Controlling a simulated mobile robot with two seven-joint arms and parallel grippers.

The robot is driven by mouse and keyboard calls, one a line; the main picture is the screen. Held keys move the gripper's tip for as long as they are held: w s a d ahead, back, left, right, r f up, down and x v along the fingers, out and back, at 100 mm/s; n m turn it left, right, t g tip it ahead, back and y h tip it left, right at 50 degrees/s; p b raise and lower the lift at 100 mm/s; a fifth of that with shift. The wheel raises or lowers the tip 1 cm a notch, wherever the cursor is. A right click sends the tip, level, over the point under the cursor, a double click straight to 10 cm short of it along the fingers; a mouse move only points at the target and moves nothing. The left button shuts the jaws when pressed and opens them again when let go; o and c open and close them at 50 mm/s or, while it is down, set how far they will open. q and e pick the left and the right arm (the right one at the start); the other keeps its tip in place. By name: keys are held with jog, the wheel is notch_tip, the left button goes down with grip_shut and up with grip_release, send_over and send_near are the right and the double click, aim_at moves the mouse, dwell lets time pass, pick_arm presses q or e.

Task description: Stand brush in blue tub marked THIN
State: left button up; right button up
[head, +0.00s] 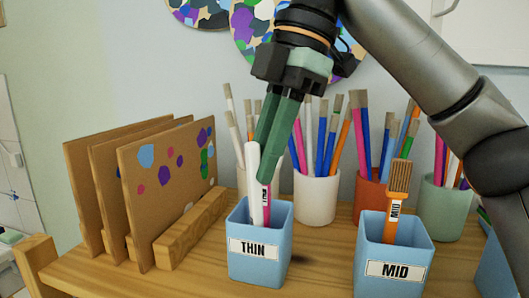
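The blue tub marked THIN (245,272) stands near the table's front edge. Inside it stand a white round-topped stick (253,185) and a pink brush with a white label (265,203). The label's lettering is partly covered and hard to read. My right gripper (264,153) reaches down from above, its green fingers just over the tub's mouth. The fingers overlap the pink brush's upper part and hide it. I cannot tell whether they grip it or are apart from it. My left gripper is not in view.
A blue tub marked MID (370,284) with an orange brush (396,200) stands to the right. Behind are a white cup (316,205), a reddish pot (369,194) and a green pot (440,212), holding several brushes. A wooden rack of boards (185,235) fills the left.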

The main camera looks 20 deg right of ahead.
jog(key=o, duration=0.5)
jog(key=shift+p+v, duration=2.55)
jog(key=shift+v, duration=3.65)
